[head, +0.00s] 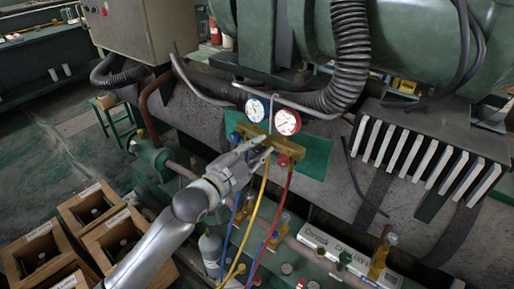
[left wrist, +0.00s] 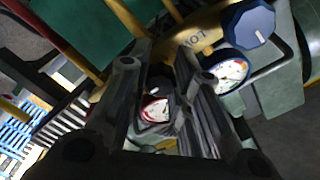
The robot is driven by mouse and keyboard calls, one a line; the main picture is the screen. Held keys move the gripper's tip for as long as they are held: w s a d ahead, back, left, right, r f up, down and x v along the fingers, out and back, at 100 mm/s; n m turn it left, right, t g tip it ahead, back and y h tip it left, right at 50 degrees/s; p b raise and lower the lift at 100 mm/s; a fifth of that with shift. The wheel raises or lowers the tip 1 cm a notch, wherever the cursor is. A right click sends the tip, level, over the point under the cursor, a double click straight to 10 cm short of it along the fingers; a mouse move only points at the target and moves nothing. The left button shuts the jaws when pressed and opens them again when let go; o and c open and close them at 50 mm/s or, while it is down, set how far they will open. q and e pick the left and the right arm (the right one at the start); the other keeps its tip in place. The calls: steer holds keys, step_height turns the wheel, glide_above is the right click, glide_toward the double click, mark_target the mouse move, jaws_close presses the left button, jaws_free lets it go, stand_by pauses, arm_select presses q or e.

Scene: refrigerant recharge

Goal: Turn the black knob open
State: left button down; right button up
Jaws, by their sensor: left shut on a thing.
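The brass gauge manifold (head: 253,131) hangs upright on the green machine, with a blue-rimmed gauge (head: 256,109) and a red-rimmed gauge (head: 287,122) on top. My left gripper (head: 262,152) reaches to the manifold's front from below left. In the left wrist view, my gripper's fingers (left wrist: 158,62) are closed around a dark knob (left wrist: 157,86), mostly hidden between them. The black knob is hidden behind the gripper in the head view. A blue knob (head: 234,137) and a red knob (head: 283,160) sit at the manifold's ends, clear of the fingers. My right gripper is not in view.
Blue, yellow (head: 256,209) and red (head: 282,215) hoses hang below the manifold, close to my left gripper. Wooden crates (head: 41,250) stand at lower left. A grey cylinder (head: 210,249) stands below my arm. A white box (head: 345,254) lies at lower right.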

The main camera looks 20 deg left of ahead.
arm_select(q)
steer(key=n+p, duration=0.3)
steer(key=n, duration=0.1)
steer(key=shift+r, duration=0.2)
steer(key=n+p, duration=0.3)
steer(key=n, duration=0.3)
steer(key=shift+p, duration=0.3)
steer(key=n+p, duration=0.1)
steer(key=n, duration=0.3)
steer(key=shift+p, duration=0.4)
steer(key=n+p, duration=0.1)
steer(key=n, duration=0.4)
steer(key=shift+a+n, duration=0.1)
steer(key=shift+n, duration=0.3)
steer(key=c, duration=1.3)
jaws_free()
steer(key=shift+f, duration=0.1)
steer(key=shift+o, duration=0.2)
